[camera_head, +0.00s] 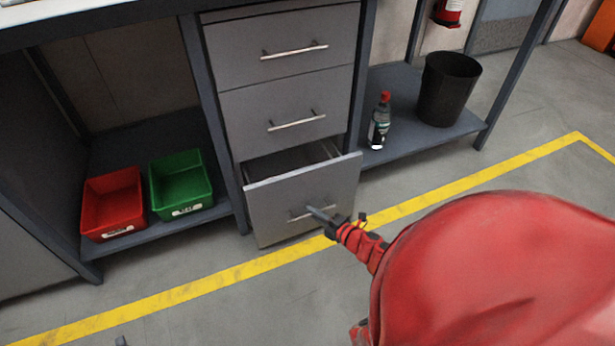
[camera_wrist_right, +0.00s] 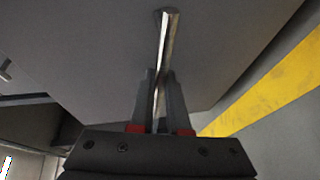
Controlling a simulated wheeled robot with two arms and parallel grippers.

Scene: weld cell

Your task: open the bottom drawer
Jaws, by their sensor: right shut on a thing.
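The bottom drawer (camera_head: 277,207) of the grey drawer unit is partly open; its front stands out from the unit and a dark gap shows above it. My right gripper (camera_head: 325,217) is at the bar handle (camera_head: 298,216) of this drawer. In the right wrist view the two fingers (camera_wrist_right: 160,100) are shut on the metal handle (camera_wrist_right: 167,40), which runs between them. The drawer's grey front (camera_wrist_right: 90,50) fills much of that view. The inside of the drawer is mostly hidden. My left gripper does not show clearly in the head view.
The two upper drawers (camera_head: 285,110) are shut. A red bin (camera_head: 113,203) and a green bin (camera_head: 181,184) stand on the lower left shelf. A bottle (camera_head: 379,122) and a black bucket (camera_head: 447,88) stand on the right shelf. A yellow line (camera_head: 240,271) crosses the open floor.

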